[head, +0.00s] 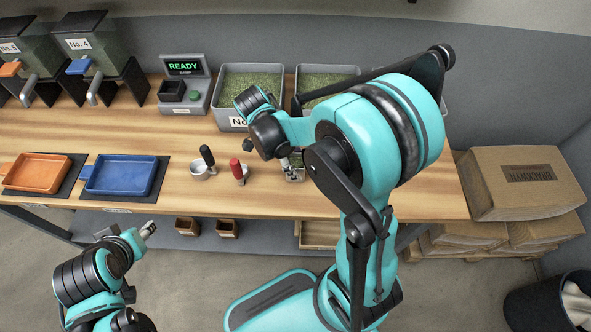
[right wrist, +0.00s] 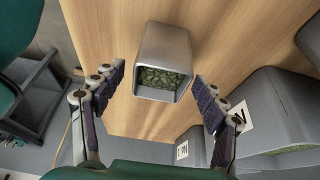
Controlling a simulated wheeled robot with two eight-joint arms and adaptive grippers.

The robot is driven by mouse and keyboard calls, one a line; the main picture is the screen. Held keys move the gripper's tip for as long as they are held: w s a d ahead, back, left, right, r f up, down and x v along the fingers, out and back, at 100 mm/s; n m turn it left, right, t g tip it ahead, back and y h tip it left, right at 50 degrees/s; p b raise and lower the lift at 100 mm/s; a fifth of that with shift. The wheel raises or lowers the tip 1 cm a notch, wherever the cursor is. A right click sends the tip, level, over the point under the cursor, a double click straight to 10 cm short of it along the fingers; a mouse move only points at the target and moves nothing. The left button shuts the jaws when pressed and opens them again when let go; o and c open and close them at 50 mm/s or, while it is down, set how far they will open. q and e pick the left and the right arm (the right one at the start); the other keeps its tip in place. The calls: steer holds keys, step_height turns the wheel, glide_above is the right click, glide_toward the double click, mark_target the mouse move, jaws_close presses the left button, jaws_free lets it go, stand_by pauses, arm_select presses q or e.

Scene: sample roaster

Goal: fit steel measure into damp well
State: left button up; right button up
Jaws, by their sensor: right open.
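The steel measure (right wrist: 165,52) is a square grey metal cup with green beans in it. In the right wrist view it lies between the open fingers of my right gripper (right wrist: 159,76), with a gap on both sides. In the head view the measure (head: 294,174) is on the wooden bench, partly hidden by my right gripper (head: 288,162). The likely damp well (head: 172,91) is a dark square opening in the grey device with a lit READY screen, at the back of the bench. My left gripper (head: 147,230) is in front of the bench, away from these; its jaws are unclear.
Grey bins of green beans (head: 252,80) line the back. A white cup with a black handle (head: 203,163) and a red-handled item (head: 238,171) stand left of the measure. Orange (head: 37,172) and blue (head: 122,174) trays lie farther left. Cardboard boxes (head: 524,182) are stacked right.

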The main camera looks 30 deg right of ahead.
steer(key=shift+r, duration=0.1)
steer(key=c, duration=1.3)
steer(key=shift+o, duration=0.2)
steer(key=shift+r, duration=0.1)
